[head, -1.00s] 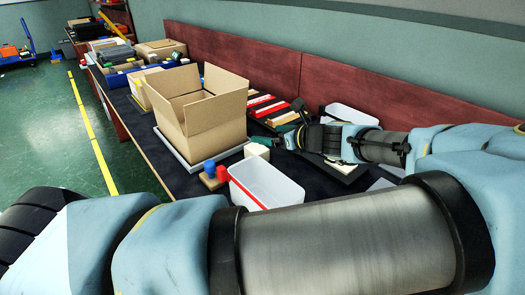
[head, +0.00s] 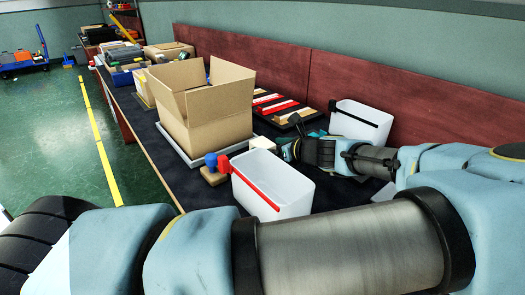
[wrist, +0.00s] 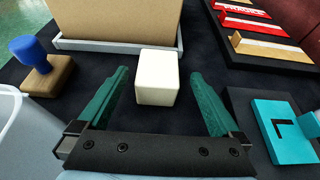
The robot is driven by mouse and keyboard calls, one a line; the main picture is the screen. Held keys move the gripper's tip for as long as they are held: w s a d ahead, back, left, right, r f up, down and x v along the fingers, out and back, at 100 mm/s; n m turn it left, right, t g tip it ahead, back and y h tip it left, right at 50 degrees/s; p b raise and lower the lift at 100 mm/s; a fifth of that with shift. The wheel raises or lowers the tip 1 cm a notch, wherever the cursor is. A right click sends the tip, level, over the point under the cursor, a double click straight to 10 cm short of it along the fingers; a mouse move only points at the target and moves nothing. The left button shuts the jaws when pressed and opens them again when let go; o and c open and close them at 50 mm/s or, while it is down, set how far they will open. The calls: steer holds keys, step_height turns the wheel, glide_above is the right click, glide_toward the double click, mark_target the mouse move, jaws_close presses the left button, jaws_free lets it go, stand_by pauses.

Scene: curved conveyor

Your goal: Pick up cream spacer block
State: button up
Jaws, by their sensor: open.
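The cream spacer block (wrist: 157,78) stands on the dark table between and just ahead of the fingertips in the wrist view. In the head view the cream block (head: 263,143) shows only in part, behind the white bin's rim. My gripper (wrist: 158,84) is open, with its green fingers on either side of the block and nothing held. In the head view my gripper (head: 285,150) is low over the table, just right of the block.
A large open cardboard box (head: 208,112) on a grey tray stands behind the block. A white bin with a red strip (head: 270,190) is in front. A blue-handled stamp (wrist: 47,65) is left; a cyan block (wrist: 285,130) is right. Red and wooden pieces (wrist: 250,18) lie back right.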

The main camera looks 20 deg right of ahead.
mark_target(258, 143)
steer(key=x, duration=0.3)
steer(key=p+x, duration=0.1)
steer(key=x, duration=0.2)
steer(key=shift+a+r, duration=0.15)
steer(key=shift+r, duration=0.1)
steer(key=shift+w+a+f, duration=0.1)
steer(key=shift+w+f, duration=0.2)
steer(key=shift+w, duration=0.15)
steer(key=shift+c, duration=0.4)
steer(key=c, duration=1.3)
steer(key=shift+r, duration=0.1)
